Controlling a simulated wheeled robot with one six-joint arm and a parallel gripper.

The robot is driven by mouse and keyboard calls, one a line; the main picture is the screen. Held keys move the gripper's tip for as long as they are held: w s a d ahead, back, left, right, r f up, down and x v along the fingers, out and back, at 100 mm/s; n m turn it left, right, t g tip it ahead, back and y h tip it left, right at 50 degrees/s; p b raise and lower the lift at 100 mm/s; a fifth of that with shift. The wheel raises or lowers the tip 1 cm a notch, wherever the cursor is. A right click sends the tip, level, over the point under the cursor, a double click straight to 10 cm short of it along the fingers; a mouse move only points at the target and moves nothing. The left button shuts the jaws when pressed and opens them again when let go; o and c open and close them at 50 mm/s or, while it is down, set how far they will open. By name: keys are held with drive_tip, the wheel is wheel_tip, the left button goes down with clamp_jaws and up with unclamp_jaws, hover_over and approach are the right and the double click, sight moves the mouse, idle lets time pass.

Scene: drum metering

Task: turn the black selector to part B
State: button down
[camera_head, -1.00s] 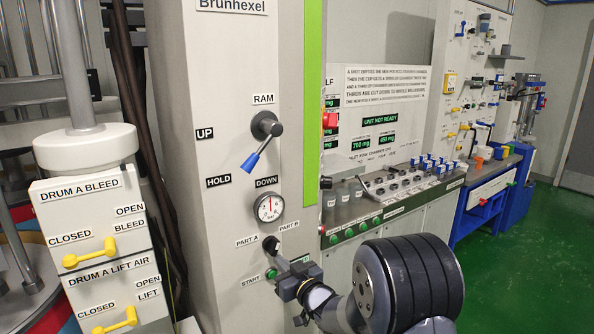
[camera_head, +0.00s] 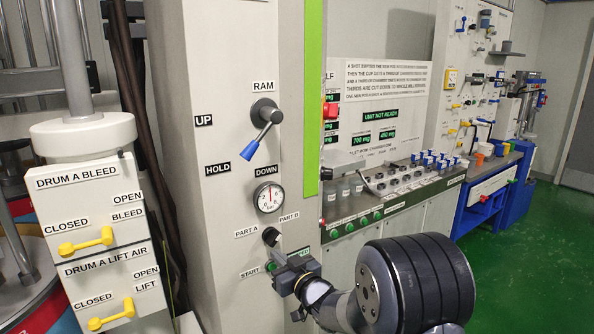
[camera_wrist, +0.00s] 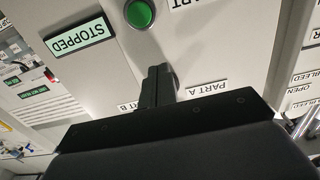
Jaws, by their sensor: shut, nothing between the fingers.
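The black selector (camera_head: 271,236) is a small dark knob on the pale column, below the gauge, between the PART A label (camera_head: 246,233) and the PART B label (camera_head: 289,217). Which label it points to is too small to tell. My gripper (camera_wrist: 157,69) is shut and empty, its fingers together just in front of the panel. In the wrist view a dark round edge of the selector (camera_wrist: 174,82) shows beside the fingers, which hide the rest. Touching or apart, I cannot tell. In the head view my gripper (camera_head: 281,262) is just below the selector.
The green START button (camera_wrist: 140,13) and the STOPPED display (camera_wrist: 77,40) are close to the fingers. The gauge (camera_head: 269,198) and the blue-tipped RAM lever (camera_head: 262,128) are above the selector. Yellow drum valve handles (camera_head: 86,242) are at left.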

drive_tip(key=b+v, duration=0.1)
drive_tip(key=v, duration=0.5)
drive_tip(key=shift+b, duration=0.35)
